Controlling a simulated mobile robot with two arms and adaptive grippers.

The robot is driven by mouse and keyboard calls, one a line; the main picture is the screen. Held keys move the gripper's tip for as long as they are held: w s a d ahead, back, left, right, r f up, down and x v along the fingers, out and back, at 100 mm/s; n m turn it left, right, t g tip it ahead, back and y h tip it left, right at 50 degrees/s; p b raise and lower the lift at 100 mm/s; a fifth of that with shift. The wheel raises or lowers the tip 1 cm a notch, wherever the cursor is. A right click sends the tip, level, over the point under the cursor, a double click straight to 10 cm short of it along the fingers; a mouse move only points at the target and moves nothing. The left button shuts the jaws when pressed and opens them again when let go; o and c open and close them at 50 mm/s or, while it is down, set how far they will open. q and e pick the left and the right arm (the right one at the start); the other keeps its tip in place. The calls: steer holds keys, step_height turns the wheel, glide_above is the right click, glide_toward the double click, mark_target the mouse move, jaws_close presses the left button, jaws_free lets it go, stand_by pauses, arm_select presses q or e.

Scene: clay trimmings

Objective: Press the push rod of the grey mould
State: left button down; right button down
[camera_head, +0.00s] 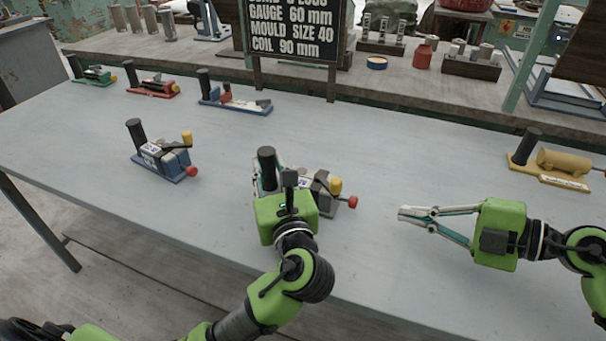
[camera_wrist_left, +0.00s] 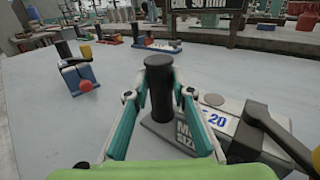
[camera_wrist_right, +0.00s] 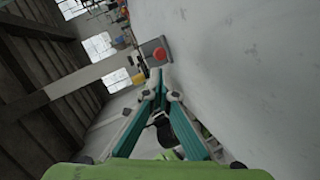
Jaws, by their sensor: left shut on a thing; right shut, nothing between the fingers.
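The grey mould (camera_head: 322,190) stands near the middle of the table, with a black post (camera_head: 267,158) at its left end. A yellow knob (camera_head: 335,186) and the red-tipped push rod (camera_head: 353,201) are at its right end. My left gripper (camera_head: 268,180) is shut around the post; the left wrist view also shows the post (camera_wrist_left: 158,90) between the fingers and a "20" on the mould. My right gripper (camera_head: 402,213) is shut and empty, pointing left, a short gap right of the push rod. The right wrist view shows the red tip (camera_wrist_right: 159,54) just beyond the fingertips.
A similar blue mould (camera_head: 163,158) stands to the left. Green (camera_head: 93,76), red (camera_head: 152,86) and blue (camera_head: 234,104) tools line the back left. A yellow tool (camera_head: 552,168) is at the right. A sign (camera_head: 293,28) stands behind. The table's front right is clear.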

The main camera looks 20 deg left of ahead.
mark_target(370, 217)
steer(key=shift+n, duration=0.3)
steer(key=n, duration=0.1)
steer(key=d+n, duration=0.1)
steer(key=n, duration=0.1)
steer(key=w+n, duration=0.1)
steer(key=n, duration=0.1)
steer(key=shift+d+f, duration=0.15)
steer(key=shift+f, duration=0.05)
steer(key=n, duration=0.2)
steer(key=d+n, duration=0.1)
steer(key=n, duration=0.1)
steer(key=n+g, duration=0.1)
steer(key=n, duration=0.1)
steer(key=shift+w+d, duration=0.3)
steer(key=n, duration=0.2)
steer(key=d+n, duration=0.1)
steer(key=n, duration=0.1)
steer(key=n+g, duration=0.1)
steer(key=n, duration=0.1)
steer(key=shift+w+d+r+n, duration=0.15)
steer(key=shift+w+d+n, duration=0.15)
steer(key=shift+n, duration=0.1)
steer(key=n, duration=0.2)
steer(key=d+n, duration=0.1)
steer(key=n, duration=0.1)
steer(key=n+g, duration=0.1)
steer(key=n, duration=0.1)
steer(key=shift+w+d+r+n, duration=0.1)
steer(key=shift+d+r+n, duration=0.25)
steer(key=shift+n, duration=0.05)
